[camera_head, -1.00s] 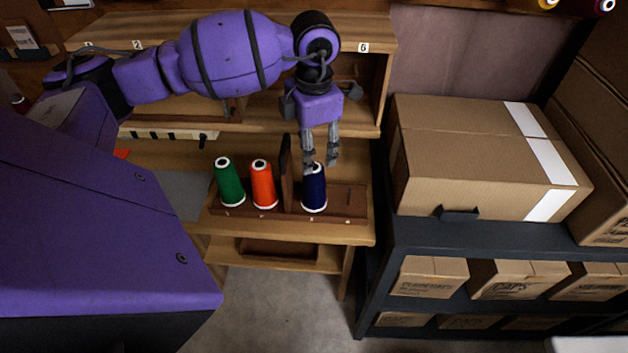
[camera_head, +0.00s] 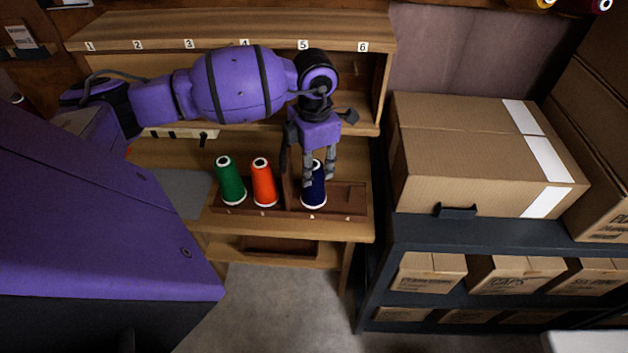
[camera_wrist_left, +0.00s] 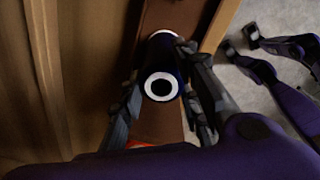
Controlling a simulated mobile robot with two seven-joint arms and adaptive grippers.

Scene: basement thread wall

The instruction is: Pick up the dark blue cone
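The dark blue cone (camera_head: 314,197) stands upright in the right part of a brown wooden thread tray (camera_head: 345,202) on the bench. My left gripper (camera_head: 318,181) points down over it, with its fingertips around the cone's upper part. In the left wrist view, the cone's white-ringed top (camera_wrist_left: 161,87) lies between the two open fingers (camera_wrist_left: 162,105). A gap shows on the left finger's side; the right finger is close to the cone, and I cannot tell whether it touches.
An orange cone (camera_head: 263,184) and a green cone (camera_head: 230,183) stand left of the tray's upright divider. A numbered wooden shelf (camera_head: 220,32) rises behind. A large cardboard box (camera_head: 480,155) sits on a dark rack (camera_head: 480,238) to the right.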

